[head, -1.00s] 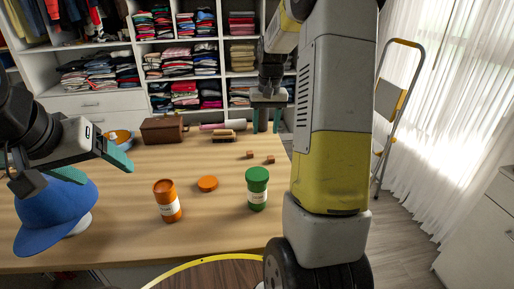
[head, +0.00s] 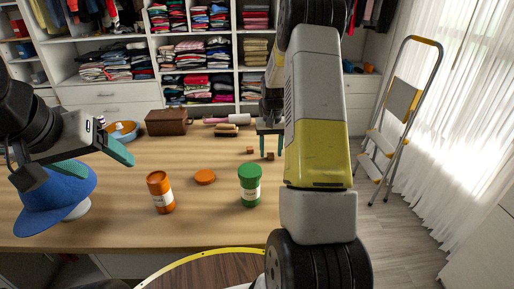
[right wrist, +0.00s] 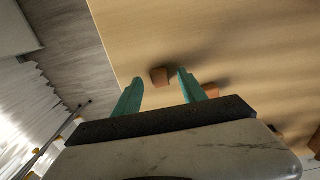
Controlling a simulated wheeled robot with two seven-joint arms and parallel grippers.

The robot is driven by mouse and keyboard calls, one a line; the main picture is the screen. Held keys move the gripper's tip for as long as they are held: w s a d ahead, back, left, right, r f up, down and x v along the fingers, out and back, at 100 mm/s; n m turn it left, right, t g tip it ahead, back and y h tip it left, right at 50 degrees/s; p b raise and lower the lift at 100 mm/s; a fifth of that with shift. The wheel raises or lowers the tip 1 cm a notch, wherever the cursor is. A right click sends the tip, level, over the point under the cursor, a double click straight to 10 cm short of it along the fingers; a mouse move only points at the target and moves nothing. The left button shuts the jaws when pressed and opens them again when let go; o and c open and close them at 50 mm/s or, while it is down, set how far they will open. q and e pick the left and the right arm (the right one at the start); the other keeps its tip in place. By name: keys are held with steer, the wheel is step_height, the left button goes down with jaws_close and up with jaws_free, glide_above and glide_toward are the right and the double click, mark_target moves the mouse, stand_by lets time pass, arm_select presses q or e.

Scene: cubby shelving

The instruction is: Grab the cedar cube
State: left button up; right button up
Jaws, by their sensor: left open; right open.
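Two small brown wooden cubes lie on the table, one nearer (head: 270,156) and one further back to the left (head: 250,150); I cannot tell which is cedar. My right gripper (head: 269,147) is open, pointing down over the table close to them. In the right wrist view one cube (right wrist: 159,76) shows in the gap between the open fingertips (right wrist: 160,78), untouched as far as I can see. The other cube (right wrist: 211,89) is partly hidden behind the right-hand finger. My left gripper (head: 97,158) is open and empty, above a blue cap (head: 55,205).
An orange bottle (head: 160,192), an orange disc (head: 205,177) and a green-lidded jar (head: 250,186) stand at the front. The middle is clear.

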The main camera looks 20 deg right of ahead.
steer(key=shift+f, duration=0.25)
jaws_close()
